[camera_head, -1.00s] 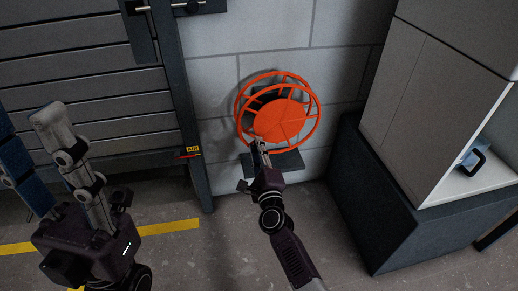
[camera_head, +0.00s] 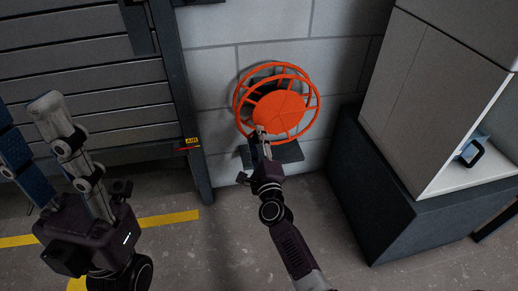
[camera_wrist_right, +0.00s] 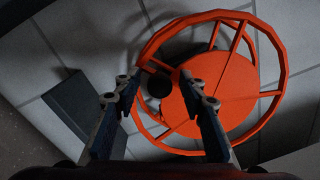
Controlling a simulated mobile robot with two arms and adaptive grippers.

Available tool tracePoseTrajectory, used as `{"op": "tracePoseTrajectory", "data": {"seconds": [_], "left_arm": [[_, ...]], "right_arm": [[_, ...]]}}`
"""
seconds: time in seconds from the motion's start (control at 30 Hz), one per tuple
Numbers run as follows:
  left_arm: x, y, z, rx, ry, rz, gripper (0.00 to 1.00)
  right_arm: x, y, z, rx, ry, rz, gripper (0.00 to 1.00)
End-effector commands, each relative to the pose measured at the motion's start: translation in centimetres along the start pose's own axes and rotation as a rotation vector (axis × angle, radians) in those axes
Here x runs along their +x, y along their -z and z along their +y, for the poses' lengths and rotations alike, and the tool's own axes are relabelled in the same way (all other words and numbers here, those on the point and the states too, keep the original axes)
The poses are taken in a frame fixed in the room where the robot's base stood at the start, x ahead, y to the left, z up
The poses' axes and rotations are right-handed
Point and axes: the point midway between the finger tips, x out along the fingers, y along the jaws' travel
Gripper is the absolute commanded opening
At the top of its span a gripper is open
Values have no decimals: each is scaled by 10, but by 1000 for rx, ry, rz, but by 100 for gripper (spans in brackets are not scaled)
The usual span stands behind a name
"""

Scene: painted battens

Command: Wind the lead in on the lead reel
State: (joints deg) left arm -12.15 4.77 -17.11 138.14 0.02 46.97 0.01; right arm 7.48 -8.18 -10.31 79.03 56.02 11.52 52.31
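The orange lead reel (camera_head: 281,110) hangs on the grey block wall, with a spoked rim and a solid front disc. A dark round knob (camera_wrist_right: 158,85) shows by the disc in the right wrist view. My right gripper (camera_head: 261,132) is at the lower left of the reel, overlapping its rim in the head view. In the right wrist view its two fingers (camera_wrist_right: 163,92) stand apart, with the knob seen between them; contact cannot be told. My left gripper (camera_head: 35,130) is raised at the far left, away from the reel, its fingers apart and empty. I cannot make out the lead.
A dark plate (camera_head: 280,153) juts out below the reel. A dark plinth with a pale cabinet (camera_head: 420,100) stands close on the right. A slatted grey shutter (camera_head: 100,85) and its post are on the left. The floor below has a yellow stripe (camera_head: 168,218).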

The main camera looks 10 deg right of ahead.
Motion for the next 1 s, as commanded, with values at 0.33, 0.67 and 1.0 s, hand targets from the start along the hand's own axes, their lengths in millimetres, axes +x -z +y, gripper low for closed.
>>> {"op": "tracePoseTrajectory", "data": {"seconds": [0.33,0.67,1.0], "left_arm": [[1,1,1,-1,-3,3,40],[1,1,1,-1,-4,4,40],[1,1,1,-1,-4,4,40]], "right_arm": [[-60,1,2,1,-4,2,38],[-110,0,1,0,-2,0,38],[-117,0,0,1,0,1,38]]}}
